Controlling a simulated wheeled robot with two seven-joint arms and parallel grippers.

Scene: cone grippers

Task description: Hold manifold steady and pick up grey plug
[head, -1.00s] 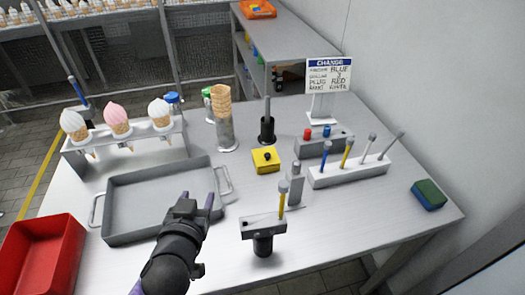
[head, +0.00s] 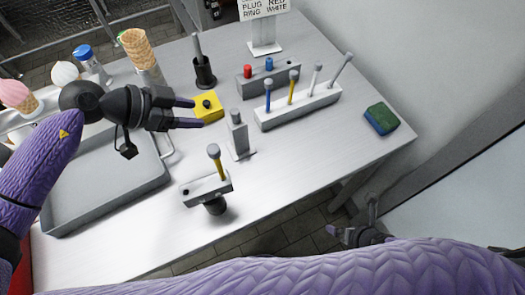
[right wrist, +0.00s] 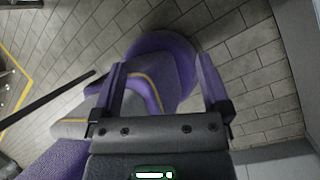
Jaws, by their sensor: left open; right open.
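A small grey block (head: 204,190) stands on a dark round foot near the table's front edge; it may be the manifold. A yellow rod with a grey round top (head: 216,162) stands in it, beside a dark hole. An upright grey post (head: 237,134) on a flat base stands just behind; I cannot tell which piece is the grey plug. My left gripper (head: 196,114) is open and empty, its fingertips by the yellow box (head: 208,107). My right gripper (head: 350,216) is open and empty beyond the table's front edge; its fingers frame only floor and my purple body in the right wrist view (right wrist: 161,80).
A white rack (head: 300,108) holds several coloured and grey rods. Behind it, a grey block (head: 262,83) carries red and blue knobs. A grey tray (head: 95,195) fills the left side. A green-blue sponge (head: 381,118) lies right. The front right tabletop is clear.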

